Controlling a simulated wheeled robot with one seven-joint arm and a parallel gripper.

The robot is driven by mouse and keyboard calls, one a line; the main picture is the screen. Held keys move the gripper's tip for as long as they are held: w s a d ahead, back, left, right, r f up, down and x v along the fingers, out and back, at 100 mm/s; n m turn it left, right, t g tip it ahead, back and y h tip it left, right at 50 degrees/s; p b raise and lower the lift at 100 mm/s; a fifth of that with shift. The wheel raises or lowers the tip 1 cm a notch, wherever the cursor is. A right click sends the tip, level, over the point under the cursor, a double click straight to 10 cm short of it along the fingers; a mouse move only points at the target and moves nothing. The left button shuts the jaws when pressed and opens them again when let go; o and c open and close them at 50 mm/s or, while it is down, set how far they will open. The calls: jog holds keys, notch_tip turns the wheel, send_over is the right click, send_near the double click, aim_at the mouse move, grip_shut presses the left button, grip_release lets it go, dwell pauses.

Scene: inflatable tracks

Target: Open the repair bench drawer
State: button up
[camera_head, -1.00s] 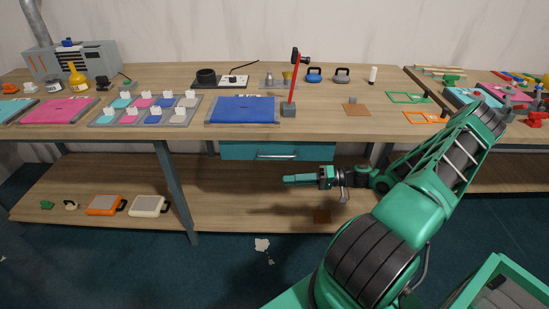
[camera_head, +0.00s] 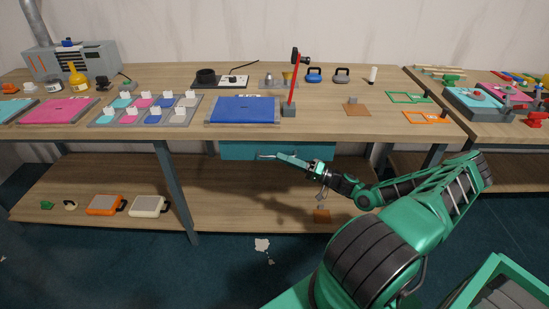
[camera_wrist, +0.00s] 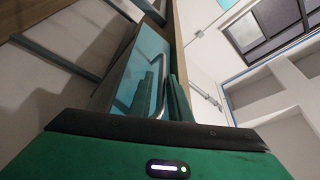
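The teal drawer (camera_head: 236,150) hangs under the repair bench top (camera_head: 340,127), with its front looking flush and closed. Its silver bar handle shows in the wrist view (camera_wrist: 161,92) and is partly hidden by my gripper in the head view. My gripper (camera_head: 284,158) is at the drawer front, reaching in from the right. In the wrist view its two green fingers (camera_wrist: 165,95) appear apart, with the handle bar between them. I cannot tell whether either finger touches the bar.
A blue mat (camera_head: 243,110) and a red-armed lamp (camera_head: 293,80) stand on the bench top above the drawer. The lower shelf (camera_head: 240,205) holds orange (camera_head: 105,204) and cream (camera_head: 149,206) boxes at left. A bench leg (camera_head: 175,190) stands left of the drawer.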

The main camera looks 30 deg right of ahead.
jog(key=shift+x, duration=1.65)
grip_shut()
jog(key=shift+a, duration=0.1)
jog(key=shift+s+f, duration=0.1)
jog(key=shift+s, duration=0.05)
